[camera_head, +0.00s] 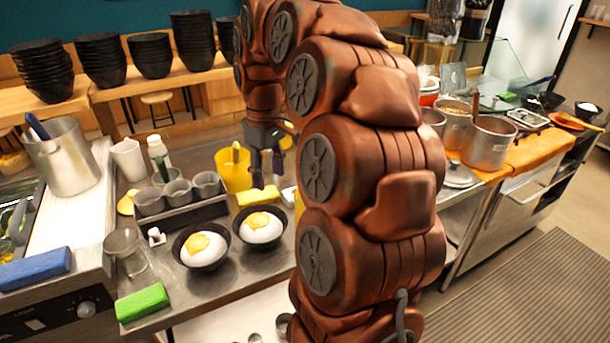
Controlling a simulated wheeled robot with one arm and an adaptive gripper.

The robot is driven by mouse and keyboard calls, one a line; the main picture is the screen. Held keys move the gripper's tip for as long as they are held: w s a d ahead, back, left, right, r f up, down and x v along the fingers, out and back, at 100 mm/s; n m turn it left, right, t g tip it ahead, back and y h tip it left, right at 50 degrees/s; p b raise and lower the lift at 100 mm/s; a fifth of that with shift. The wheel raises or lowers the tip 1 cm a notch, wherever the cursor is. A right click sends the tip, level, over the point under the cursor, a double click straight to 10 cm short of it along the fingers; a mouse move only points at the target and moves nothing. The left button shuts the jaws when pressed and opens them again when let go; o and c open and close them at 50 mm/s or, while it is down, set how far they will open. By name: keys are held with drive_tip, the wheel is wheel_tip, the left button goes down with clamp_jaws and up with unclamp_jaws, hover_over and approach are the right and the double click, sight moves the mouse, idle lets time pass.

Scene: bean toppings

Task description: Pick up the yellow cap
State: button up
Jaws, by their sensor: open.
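My gripper (267,178) points down, open, with its fingers above the steel counter, just right of a yellow tub (231,172). A flat yellow piece (257,197) lies below the fingertips; from this view I cannot tell whether they touch it. A small rounded yellow piece (126,203), which may be the yellow cap, lies at the counter's left, left of the grey cups. I cannot tell for certain which piece is the cap. My arm hides the counter to the right of the gripper.
Two black bowls (187,257) with white and yellow food stand in front of the gripper. Behind them is a holder with grey cups (177,193). A clear glass (126,250) and a green block (142,302) are at front left. A white bottle (157,150) stands behind.

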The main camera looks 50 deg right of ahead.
drive_tip(key=shift+m, duration=0.3)
drive_tip(key=d, duration=0.8)
drive_tip(key=w+d+r, duration=0.1)
drive_tip(key=d, duration=0.2)
drive_tip(key=shift+w+d+p, duration=0.1)
drive_tip(key=shift+d+p, duration=0.2)
drive_tip(key=shift+d, duration=0.1)
drive_tip(key=shift+d+f, duration=0.15)
drive_tip(key=shift+d, duration=0.1)
drive_tip(key=shift+f+p, duration=0.4)
drive_tip(key=shift+f, duration=0.85)
drive_tip(key=shift+s+a+f+p, duration=0.1)
drive_tip(key=shift+s+f+p, duration=0.1)
drive_tip(key=shift+f+p, duration=0.35)
drive_tip(key=shift+s+a+f+p, duration=0.1)
drive_tip(key=shift+s+f+p, duration=0.15)
drive_tip(key=shift+f, duration=0.45)
drive_tip(key=shift+w+f+p, duration=0.1)
drive_tip(key=shift+f+p, duration=0.25)
drive_tip(key=shift+f, duration=0.95)
drive_tip(key=c, duration=0.8)
